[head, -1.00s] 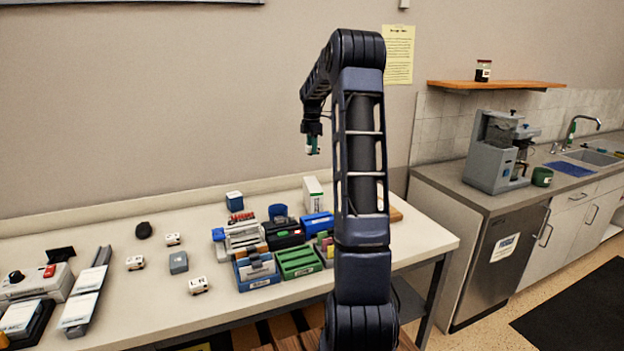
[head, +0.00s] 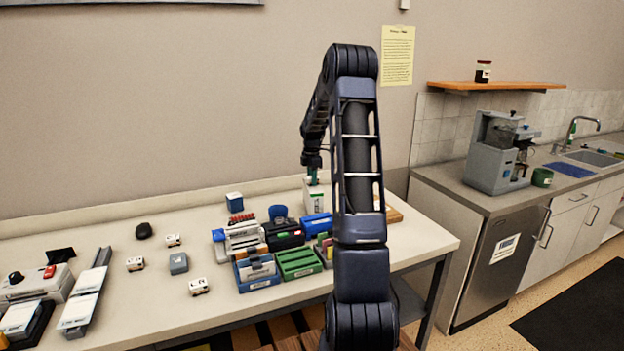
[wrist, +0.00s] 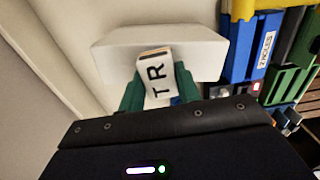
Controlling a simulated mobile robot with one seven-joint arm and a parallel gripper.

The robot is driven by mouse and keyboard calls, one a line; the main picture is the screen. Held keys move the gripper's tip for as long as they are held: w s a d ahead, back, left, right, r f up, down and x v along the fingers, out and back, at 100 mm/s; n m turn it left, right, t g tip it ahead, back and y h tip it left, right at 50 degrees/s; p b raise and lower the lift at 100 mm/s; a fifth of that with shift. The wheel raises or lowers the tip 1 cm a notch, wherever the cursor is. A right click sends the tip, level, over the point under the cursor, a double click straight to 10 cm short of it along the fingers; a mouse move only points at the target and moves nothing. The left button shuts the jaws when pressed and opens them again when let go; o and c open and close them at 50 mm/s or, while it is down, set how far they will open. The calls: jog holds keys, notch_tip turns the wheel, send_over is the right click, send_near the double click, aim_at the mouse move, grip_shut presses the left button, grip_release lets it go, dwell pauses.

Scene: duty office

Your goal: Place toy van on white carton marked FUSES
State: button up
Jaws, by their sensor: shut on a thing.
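My gripper (head: 313,176) is at the back of the table, directly over the white carton (head: 314,196) with a green panel. In the wrist view its green fingers (wrist: 158,90) are shut on a small white toy van (wrist: 155,74) with dark letters that look like "TR". The white carton's top (wrist: 205,55) spreads out behind and under the van. I cannot tell whether the van touches the carton. The carton's marking is not readable. In the head view the held van is too small to make out.
A green tray (head: 298,262), a blue tray (head: 258,281) and a blue case (head: 317,227) crowd the area in front of the carton. The wall is close behind.

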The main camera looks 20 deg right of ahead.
jog(key=shift+f, duration=0.15)
jog(key=o, duration=1)
jog(key=shift+c, duration=0.2)
notch_tip(320, 180, up, 12)
jog(key=s+a+r+m, duration=0.4)
jog(key=s+a+r, duration=0.3)
jog(key=s, duration=0.3)
jog(key=s+a+r+m+t, duration=0.25)
jog(key=s+a+m, duration=0.25)
jog(key=s, duration=0.7)
jog(key=s+a+f+m, duration=0.1)
jog(key=s+a+m, duration=0.1)
jog(key=s, duration=0.5)
jog(key=s+a+f+m+t, duration=0.1)
jog(key=s+m, duration=0.3)
jog(key=s, duration=0.4)
jog(key=s+a+f+m+t, duration=0.1)
jog(key=s+a+f+m, duration=0.1)
jog(key=s, duration=0.6)
jog(key=shift+s+a+f+m, duration=0.2)
jog(key=shift+a+f+m, duration=0.15)
jog(key=shift+f+m, duration=0.25)
